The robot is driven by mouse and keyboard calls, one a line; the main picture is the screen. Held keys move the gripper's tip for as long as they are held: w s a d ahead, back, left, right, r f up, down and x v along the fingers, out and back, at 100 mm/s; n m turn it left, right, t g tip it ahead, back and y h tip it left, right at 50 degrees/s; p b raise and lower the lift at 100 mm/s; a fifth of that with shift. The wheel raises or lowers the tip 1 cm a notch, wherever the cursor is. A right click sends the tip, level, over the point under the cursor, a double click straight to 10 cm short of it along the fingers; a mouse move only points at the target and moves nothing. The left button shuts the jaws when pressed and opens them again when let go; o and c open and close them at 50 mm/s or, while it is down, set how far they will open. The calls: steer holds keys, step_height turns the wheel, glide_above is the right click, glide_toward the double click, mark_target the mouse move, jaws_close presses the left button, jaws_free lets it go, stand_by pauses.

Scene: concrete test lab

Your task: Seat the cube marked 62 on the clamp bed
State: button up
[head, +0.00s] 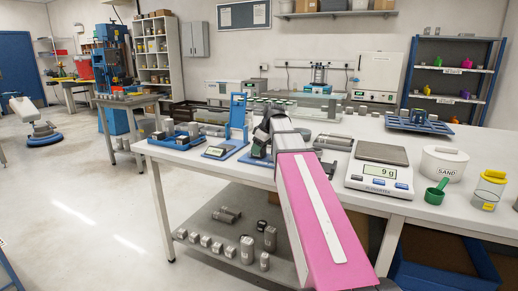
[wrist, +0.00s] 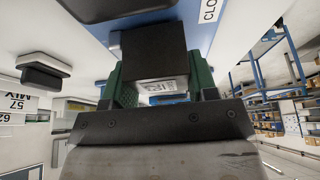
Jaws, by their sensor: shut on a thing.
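My gripper (head: 264,132) is over the front of the white bench, by the blue fixtures. In the wrist view its green fingers (wrist: 157,78) are shut on a dark block (wrist: 153,48) with a pale lettered face; I cannot read the marking clearly. A blue base (head: 257,159), which may be the clamp bed, lies just under the gripper and is partly hidden by my arm. In the wrist view a blue part with a dark underside (wrist: 120,8) shows close beyond the block. I cannot tell whether the block touches it.
A blue tray with grey blocks (head: 172,143) and a blue plate with a display (head: 217,151) are to the left. A blue upright frame (head: 238,112) stands close by the gripper. To the right are a scale reading 9 g (head: 381,170), a sand tub (head: 444,163) and a green scoop (head: 437,192).

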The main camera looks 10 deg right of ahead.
steer(key=shift+s+f, duration=0.25)
steer(key=shift+f, duration=0.2)
steer(key=o, duration=1.1)
steer(key=shift+o, duration=0.2)
steer(key=shift+r, duration=0.15)
steer(key=shift+w+d+r, duration=0.1)
steer(key=shift+w+r, duration=0.25)
steer(key=shift+r, duration=0.15)
steer(key=shift+s+r, duration=0.1)
steer(key=shift+r, duration=1.9)
